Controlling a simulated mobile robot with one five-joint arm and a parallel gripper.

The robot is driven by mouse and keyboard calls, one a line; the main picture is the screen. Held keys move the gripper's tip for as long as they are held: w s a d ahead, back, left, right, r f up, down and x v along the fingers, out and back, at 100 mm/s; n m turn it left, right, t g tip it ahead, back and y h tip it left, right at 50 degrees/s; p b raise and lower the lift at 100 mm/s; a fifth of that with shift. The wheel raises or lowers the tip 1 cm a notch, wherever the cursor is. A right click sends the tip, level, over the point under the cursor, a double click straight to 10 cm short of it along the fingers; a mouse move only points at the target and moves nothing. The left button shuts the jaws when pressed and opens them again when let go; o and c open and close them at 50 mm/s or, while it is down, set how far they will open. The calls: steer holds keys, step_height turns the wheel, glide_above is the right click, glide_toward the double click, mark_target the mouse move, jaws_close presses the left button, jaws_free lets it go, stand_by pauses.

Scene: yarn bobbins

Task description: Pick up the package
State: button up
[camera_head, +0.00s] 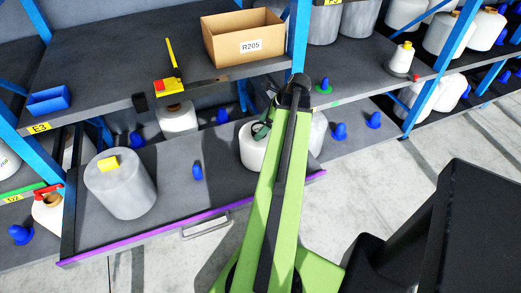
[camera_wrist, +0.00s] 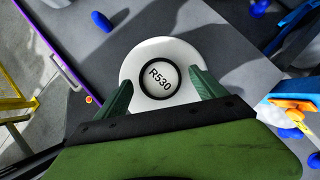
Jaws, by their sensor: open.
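The package in front of my gripper is a white yarn bobbin (camera_wrist: 158,52) with a round top marked R530. In the head view the white bobbin (camera_head: 250,150) stands on the lower shelf, partly hidden behind my arm. My gripper (camera_wrist: 160,84) is open, with its green fingers over the left and right parts of the bobbin's top in the wrist view. In the head view my gripper (camera_head: 262,128) is at the bobbin's top, partly hidden by the arm. I cannot tell whether the fingers touch the bobbin.
A grey wrapped bobbin (camera_head: 122,185) with a yellow block on top stands at left on the purple-edged shelf (camera_head: 150,232). A blue peg (camera_head: 197,170) stands between. The upper shelf holds a cardboard box (camera_head: 243,38) marked R205. A blue upright (camera_head: 299,38) is close to my arm.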

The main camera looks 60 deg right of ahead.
steer(key=shift+w+f, duration=0.1)
steer(key=shift+f, duration=0.1)
steer(key=shift+c, duration=0.4)
jaws_close()
